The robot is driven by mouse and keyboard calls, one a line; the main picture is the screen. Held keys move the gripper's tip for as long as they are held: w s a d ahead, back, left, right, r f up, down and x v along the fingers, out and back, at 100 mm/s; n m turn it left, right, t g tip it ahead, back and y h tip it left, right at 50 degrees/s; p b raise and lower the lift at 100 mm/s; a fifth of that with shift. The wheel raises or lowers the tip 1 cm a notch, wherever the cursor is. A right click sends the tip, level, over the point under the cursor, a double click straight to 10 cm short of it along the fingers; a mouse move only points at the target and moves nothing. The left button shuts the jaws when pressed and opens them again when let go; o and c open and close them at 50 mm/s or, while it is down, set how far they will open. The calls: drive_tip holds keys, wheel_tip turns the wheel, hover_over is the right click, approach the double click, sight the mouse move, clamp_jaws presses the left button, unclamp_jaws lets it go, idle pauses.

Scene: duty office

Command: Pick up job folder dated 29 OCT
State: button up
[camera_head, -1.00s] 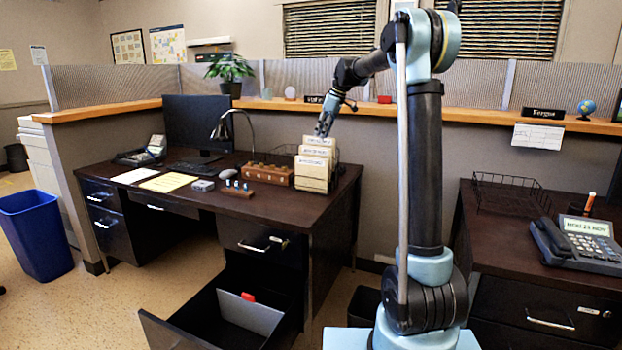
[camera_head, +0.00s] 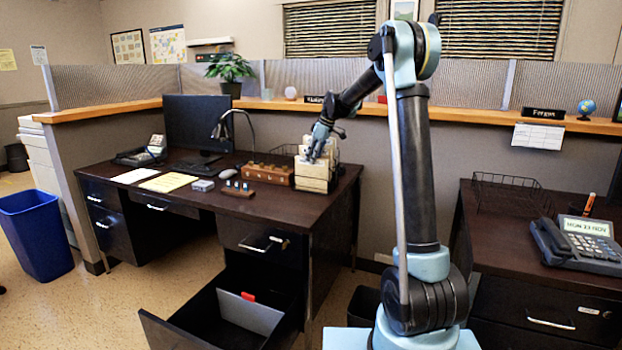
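Several cream job folders (camera_head: 313,177) stand in a row at the right end of the left desk, with labels along their tops. The labels are too small to read, so I cannot tell which folder is dated 29 OCT. My gripper (camera_head: 314,154) points down at the top edge of the folders, over the front ones. It covers part of their labels. Whether its fingers are open or shut, or touch a folder, is too small to tell.
A wire tray (camera_head: 509,194) and phone (camera_head: 577,243) sit on the right desk.

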drive_tip(key=shift+x, duration=0.85)
drive_tip(key=shift+f, duration=0.15)
clamp_jaws()
